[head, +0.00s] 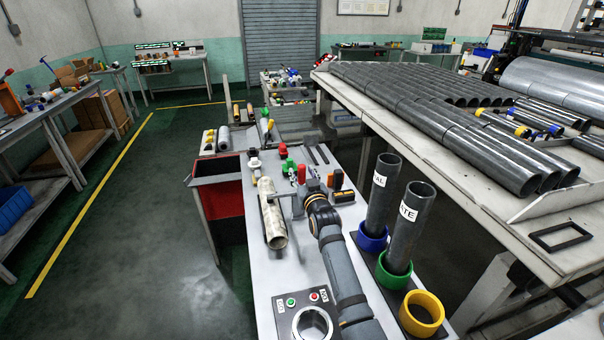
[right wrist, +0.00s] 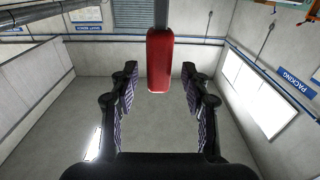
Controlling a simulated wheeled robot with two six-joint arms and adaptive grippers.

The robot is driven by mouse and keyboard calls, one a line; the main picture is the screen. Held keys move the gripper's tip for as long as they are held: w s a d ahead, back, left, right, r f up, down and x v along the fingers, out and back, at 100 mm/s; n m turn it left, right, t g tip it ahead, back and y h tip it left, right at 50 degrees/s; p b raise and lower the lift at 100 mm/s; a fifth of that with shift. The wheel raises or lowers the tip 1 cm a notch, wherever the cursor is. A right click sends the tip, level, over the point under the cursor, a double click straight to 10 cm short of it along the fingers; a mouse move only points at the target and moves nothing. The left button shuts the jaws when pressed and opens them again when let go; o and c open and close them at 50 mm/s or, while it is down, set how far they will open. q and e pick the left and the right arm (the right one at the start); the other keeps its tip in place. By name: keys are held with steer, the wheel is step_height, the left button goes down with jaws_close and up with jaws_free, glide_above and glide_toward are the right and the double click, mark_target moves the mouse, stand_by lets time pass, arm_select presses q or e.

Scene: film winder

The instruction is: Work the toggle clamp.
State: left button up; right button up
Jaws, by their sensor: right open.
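A red handle (right wrist: 159,60) on a grey bar shows in the right wrist view, between the two fingers of my right gripper (right wrist: 160,72). The fingers are open, with a gap on each side of the handle. In the head view my right gripper (head: 315,183) is over the bench, at the end of my arm. A small upright red grip (head: 301,174) shows just left of it, by a grey metal lever. My arm and gripper hide much of the clamp, so its base and lock state cannot be told. My left gripper is out of view.
A mottled roll (head: 272,215) lies left of my right arm. A button box (head: 303,298) is at the front. Grey tubes (head: 410,220) stand in coloured rings to the right, close to my arm. A red bin (head: 217,183) hangs left of the bench (head: 262,290).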

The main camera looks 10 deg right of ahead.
steer(key=s, duration=0.6)
steer(key=shift+s, duration=0.35)
steer(key=shift+d, duration=0.1)
